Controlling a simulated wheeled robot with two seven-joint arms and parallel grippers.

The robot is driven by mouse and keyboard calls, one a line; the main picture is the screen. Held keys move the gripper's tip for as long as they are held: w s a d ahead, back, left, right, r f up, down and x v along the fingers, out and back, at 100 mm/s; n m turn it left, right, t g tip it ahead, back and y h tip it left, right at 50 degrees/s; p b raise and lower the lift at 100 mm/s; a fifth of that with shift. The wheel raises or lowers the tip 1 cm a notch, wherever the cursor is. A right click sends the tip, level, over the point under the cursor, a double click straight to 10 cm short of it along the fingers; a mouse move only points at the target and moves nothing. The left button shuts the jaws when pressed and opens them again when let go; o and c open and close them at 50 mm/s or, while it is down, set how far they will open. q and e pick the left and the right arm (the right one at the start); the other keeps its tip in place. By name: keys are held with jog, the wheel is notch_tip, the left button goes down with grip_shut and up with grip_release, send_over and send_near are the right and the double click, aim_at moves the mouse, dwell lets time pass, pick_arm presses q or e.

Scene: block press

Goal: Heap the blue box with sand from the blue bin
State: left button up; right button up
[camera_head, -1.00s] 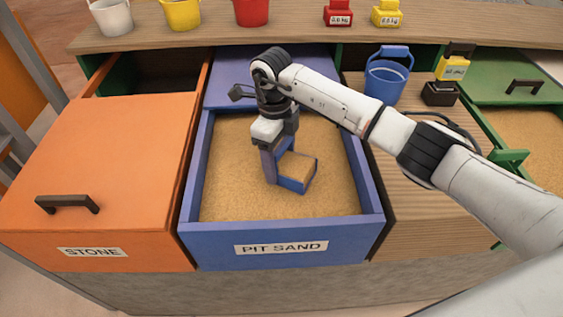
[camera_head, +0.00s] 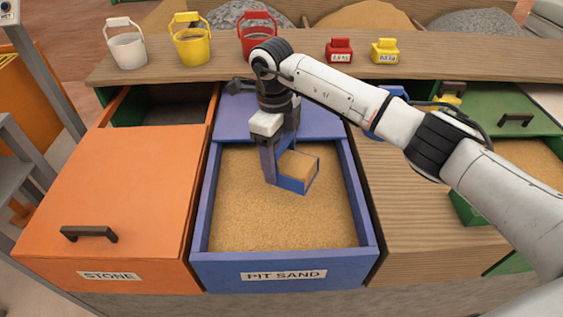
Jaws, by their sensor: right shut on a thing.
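The blue box (camera_head: 293,185) is a small open box with sand (camera_head: 299,164) in it, up to about its rim. Whether the sand stands above the rim is too small to tell. My right gripper (camera_head: 270,162) is shut on the box's left side and points downward. The box is over the back half of the blue bin (camera_head: 225,268), labelled PIT SAND, whose open part is full of fairly level sand (camera_head: 270,220). I cannot tell the gap between box and sand. My left gripper is not in view.
An orange bin (camera_head: 130,200) labelled STONE stands left, a wooden top (camera_head: 425,225) right, then a green bin (camera_head: 515,95). White (camera_head: 127,50), yellow (camera_head: 192,45) and red (camera_head: 257,42) buckets and red (camera_head: 339,50) and yellow (camera_head: 385,51) weights stand on the back shelf. My right arm partly hides a blue bucket.

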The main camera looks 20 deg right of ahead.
jog(key=r, duration=0.1)
jog(key=r+p, duration=0.1)
jog(key=r, duration=0.1)
jog(key=r+p, duration=0.1)
jog(key=shift+w+a+r, duration=0.3)
jog(key=shift+r, duration=0.3)
